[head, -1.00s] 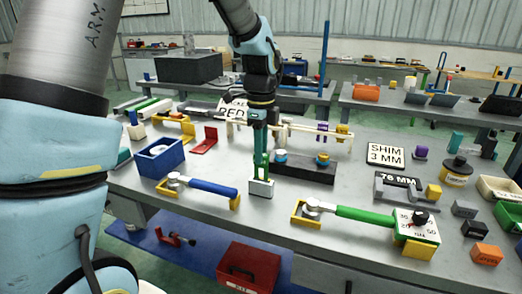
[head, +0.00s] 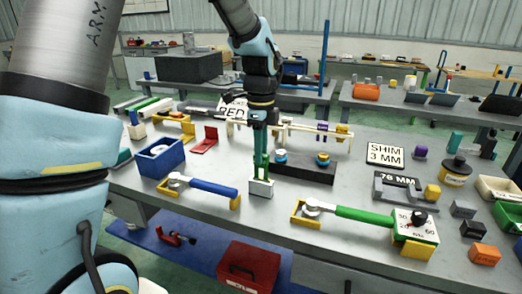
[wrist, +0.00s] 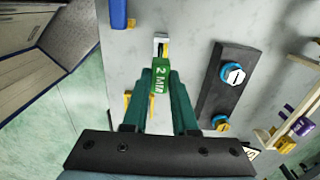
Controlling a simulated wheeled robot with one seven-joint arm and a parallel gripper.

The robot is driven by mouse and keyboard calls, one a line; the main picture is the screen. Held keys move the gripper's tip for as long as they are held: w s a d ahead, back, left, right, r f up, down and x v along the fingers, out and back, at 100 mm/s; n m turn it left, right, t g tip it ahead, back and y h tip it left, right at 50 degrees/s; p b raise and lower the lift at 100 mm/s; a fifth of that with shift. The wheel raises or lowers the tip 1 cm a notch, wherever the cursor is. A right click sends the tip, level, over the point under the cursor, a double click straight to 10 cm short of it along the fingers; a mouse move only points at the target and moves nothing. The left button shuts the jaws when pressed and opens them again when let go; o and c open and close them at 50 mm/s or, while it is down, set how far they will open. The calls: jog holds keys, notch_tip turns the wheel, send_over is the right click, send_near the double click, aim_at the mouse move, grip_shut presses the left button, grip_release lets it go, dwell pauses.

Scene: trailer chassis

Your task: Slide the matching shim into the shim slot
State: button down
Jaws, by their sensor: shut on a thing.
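My gripper (head: 260,150) points down and is shut on a green shim (wrist: 161,80) marked 2 MM in the wrist view. A small pale block (head: 261,188) stands directly under the gripper on the bench; it also shows in the wrist view (wrist: 161,38) just beyond the shim's far end. The shim's lower end is at the block's top, but I cannot tell how deep it sits in it. A sign (head: 385,154) reading SHIM 3 MM stands at the right.
A blue-handled tool (head: 212,188) lies left, and a green-handled tool (head: 365,215) with a dial box lies in front right. A blue bin (head: 158,160) stands farther left.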

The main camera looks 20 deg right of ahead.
aim_at(261, 166)
jog(key=shift+f+b, duration=1.35)
jog(key=shift+f, duration=1.1)
dwell(0.6)
jog(key=shift+c, duration=0.3)
grip_release()
dwell(0.5)
jog(key=shift+r, duration=0.1)
jog(key=shift+r+p, duration=3.15)
jog(key=shift+r, duration=0.3)
jog(key=shift+a, duration=0.1)
